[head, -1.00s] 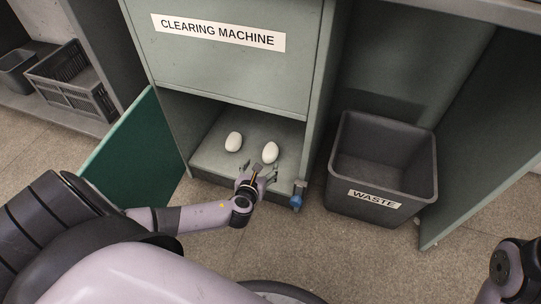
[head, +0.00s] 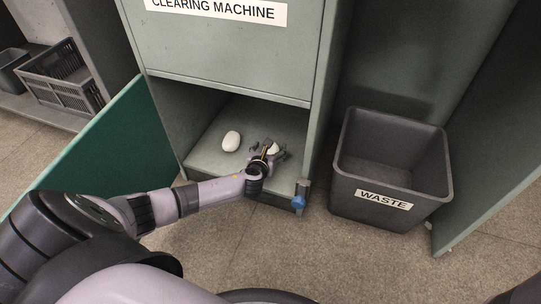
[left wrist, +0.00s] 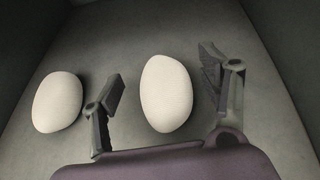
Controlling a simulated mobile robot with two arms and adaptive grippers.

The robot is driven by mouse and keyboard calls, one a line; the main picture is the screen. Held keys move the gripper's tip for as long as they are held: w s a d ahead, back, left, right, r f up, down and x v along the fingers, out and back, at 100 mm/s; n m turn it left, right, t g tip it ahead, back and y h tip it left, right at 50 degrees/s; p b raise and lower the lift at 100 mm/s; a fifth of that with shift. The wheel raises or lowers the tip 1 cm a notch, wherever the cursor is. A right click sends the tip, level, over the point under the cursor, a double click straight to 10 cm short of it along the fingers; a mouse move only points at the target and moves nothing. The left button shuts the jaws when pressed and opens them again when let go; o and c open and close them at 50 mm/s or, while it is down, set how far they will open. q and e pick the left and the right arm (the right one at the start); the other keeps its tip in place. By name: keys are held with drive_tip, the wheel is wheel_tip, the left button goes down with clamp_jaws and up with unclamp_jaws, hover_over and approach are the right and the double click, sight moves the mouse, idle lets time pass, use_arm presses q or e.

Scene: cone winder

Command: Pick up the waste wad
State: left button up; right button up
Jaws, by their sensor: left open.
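Two white, egg-shaped wads lie on the floor of the open compartment of the clearing machine. The left wad (head: 231,141) lies clear of my gripper; it also shows in the left wrist view (left wrist: 58,102). The right wad (left wrist: 166,93) lies between the open fingers of my left gripper (left wrist: 163,92), with gaps visible on both sides. In the head view the right wad (head: 273,148) is partly hidden by my left gripper (head: 268,150). My right gripper does not show; only a bit of dark arm is at the bottom right.
The machine's green door (head: 110,148) stands open at the left. A dark bin (head: 384,204) labelled WASTE stands on the floor to the right, empty as far as I see. A blue-ended latch (head: 299,201) is at the compartment's right front edge. A grey crate (head: 62,82) sits far left.

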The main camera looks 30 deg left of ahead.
use_arm(q)
drive_tip(key=b+x, duration=0.2)
drive_tip(key=x, duration=0.1)
drive_tip(key=shift+w+f+b, duration=0.15)
drive_tip(key=shift+f+b, duration=0.05)
drive_tip(key=shift+b, duration=0.1)
drive_tip(key=shift+w+a, duration=0.1)
drive_tip(key=shift+w, duration=0.2)
drive_tip(key=shift+c, duration=0.4)
drive_tip(key=c, duration=1)
